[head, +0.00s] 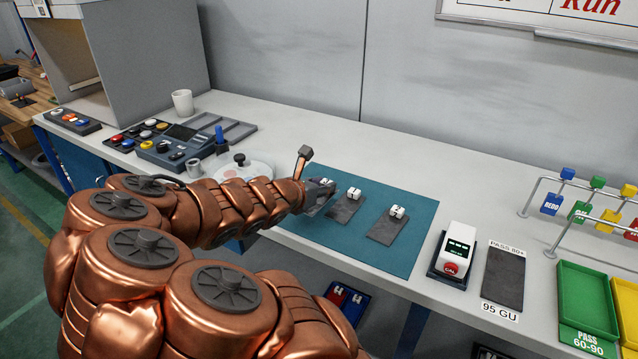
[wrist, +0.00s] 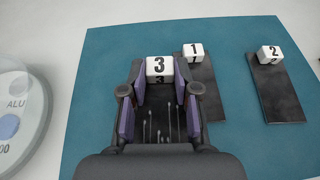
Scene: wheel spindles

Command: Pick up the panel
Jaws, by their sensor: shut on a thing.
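Three dark grey panels with white number cubes at their far ends lie at the blue-green mat (head: 400,262). My gripper (wrist: 160,92) is shut on the panel by cube 3 (wrist: 160,118), one purple-padded finger on each side of it. This panel bears several pale streaks, and its near end is hidden by my gripper. Whether it touches the mat I cannot tell. The panel with cube 1 (wrist: 201,95) lies close to the right finger. The panel with cube 2 (wrist: 277,95) lies farther right. In the head view my gripper (head: 319,192) is at the mat's left part.
A round white dish (head: 243,171) is left of the mat. A white device with a red button (head: 455,252) and a dark plate (head: 503,277) stand to the right, then yellow and green trays (head: 588,300) and a tag rack (head: 560,206).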

